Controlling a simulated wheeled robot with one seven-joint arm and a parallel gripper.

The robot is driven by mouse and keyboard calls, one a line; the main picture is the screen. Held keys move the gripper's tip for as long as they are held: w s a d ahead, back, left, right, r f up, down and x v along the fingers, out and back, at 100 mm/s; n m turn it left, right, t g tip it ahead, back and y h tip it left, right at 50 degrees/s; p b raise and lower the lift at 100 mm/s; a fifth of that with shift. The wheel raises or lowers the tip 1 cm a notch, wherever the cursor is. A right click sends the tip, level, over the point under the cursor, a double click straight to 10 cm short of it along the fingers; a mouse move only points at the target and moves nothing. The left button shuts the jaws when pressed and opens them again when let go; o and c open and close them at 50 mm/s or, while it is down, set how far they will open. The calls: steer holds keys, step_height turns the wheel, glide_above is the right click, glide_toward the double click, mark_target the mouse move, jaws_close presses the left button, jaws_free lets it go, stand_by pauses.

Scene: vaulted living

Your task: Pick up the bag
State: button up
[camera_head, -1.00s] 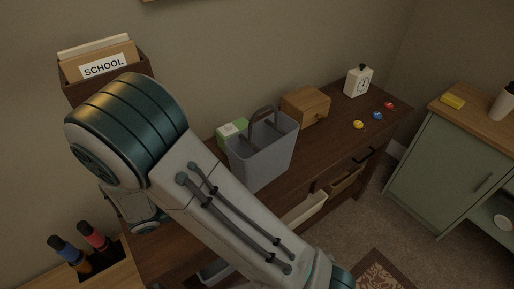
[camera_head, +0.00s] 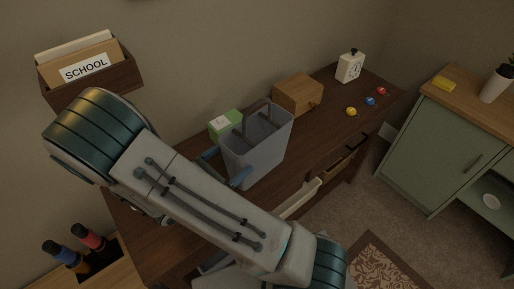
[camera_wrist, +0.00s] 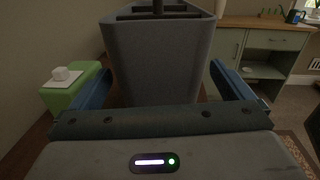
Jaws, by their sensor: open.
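The bag (camera_head: 262,145) is a grey open-topped tote with a dark arched handle, standing upright on the dark wooden desk (camera_head: 330,120). My gripper (camera_head: 228,166) is at the bag's near left end, low down, with its blue fingers open. In the wrist view the bag (camera_wrist: 158,62) fills the middle, and the fingers of my gripper (camera_wrist: 162,85) lie one on each side of it. A gap shows beside the bag on each side, so I see no firm contact. My forearm covers part of the desk in front of the bag.
A green box (camera_head: 225,124) stands close behind the bag. A wooden box (camera_head: 297,95), a white clock (camera_head: 350,66) and small coloured knobs (camera_head: 370,101) are farther right. A wall file holder (camera_head: 122,77) hangs at left. A bottle crate (camera_head: 100,273) is lower left. A green cabinet (camera_head: 430,150) stands right.

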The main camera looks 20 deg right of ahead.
mark_target(243, 149)
steer(key=x, duration=0.3)
steer(key=p+x, duration=0.1)
steer(key=x, duration=0.1)
steer(key=shift+r, duration=0.4)
steer(key=c, duration=0.9)
steer(key=shift+r, duration=0.1)
steer(key=shift+c, duration=0.2)
